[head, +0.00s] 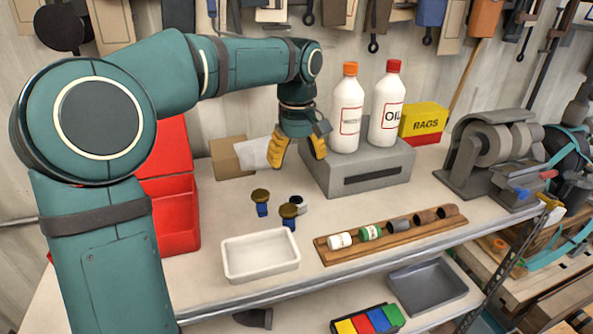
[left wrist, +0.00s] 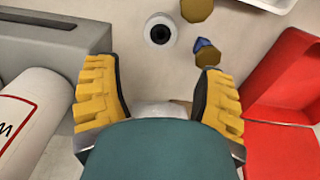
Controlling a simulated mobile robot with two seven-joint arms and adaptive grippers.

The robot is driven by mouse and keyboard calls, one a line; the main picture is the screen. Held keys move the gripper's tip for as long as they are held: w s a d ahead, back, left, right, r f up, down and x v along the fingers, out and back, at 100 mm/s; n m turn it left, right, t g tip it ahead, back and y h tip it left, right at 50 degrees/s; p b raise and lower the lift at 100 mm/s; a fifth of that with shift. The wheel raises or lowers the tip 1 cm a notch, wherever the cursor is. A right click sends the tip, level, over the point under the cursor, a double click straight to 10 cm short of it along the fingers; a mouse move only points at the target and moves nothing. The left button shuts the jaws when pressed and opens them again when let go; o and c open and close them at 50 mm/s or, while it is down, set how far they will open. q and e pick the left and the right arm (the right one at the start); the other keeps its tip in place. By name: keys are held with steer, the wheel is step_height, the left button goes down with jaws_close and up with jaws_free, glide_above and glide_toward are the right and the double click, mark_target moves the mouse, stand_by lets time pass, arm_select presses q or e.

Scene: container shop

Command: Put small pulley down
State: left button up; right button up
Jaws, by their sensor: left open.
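A small round dark thing with a pale ring, likely the small pulley (head: 298,203), rests on the workbench. In the left wrist view the small pulley (left wrist: 160,29) shows its pale ring and black centre, beyond the fingertips. My left gripper (head: 297,152) is open, its yellow fingers pointing down above the bench beside the grey block. In the left wrist view its two fingers (left wrist: 160,88) are spread wide, with nothing held between them and apart from the pulley. My right gripper is not in view.
Two brass-topped pieces with blue stems (head: 261,196) stand near the pulley. A white tray (head: 260,273) and wooden rack (head: 330,259) lie in front. The grey block (head: 330,183) carries two bottles (head: 347,105). A red bin (head: 180,212) stands left; a grinder (head: 490,155) stands right.

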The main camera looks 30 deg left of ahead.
mark_target(297, 203)
arm_select(q)
steer(key=shift+o, duration=0.4)
steer(key=shift+r, duration=0.25)
steer(key=f+m+b, duration=0.1)
steer(key=f+m, duration=0.1)
steer(key=m, duration=0.1)
steer(key=f+m+b, duration=0.1)
steer(key=f+m, duration=0.2)
steer(key=m, duration=0.1)
steer(key=f+m+b, duration=0.1)
steer(key=f+m, duration=0.1)
steer(key=m, duration=0.1)
steer(key=shift+d+f, duration=0.35)
steer(key=shift+f, duration=0.05)
steer(key=shift+a+f+b, duration=0.2)
steer(key=shift+f+b, duration=0.05)
steer(key=shift+f, duration=1.1)
steer(key=shift+a+f+b, duration=0.15)
steer(key=shift+f+b, duration=0.05)
steer(key=shift+f, duration=1.15)
steer(key=c, duration=1.3)
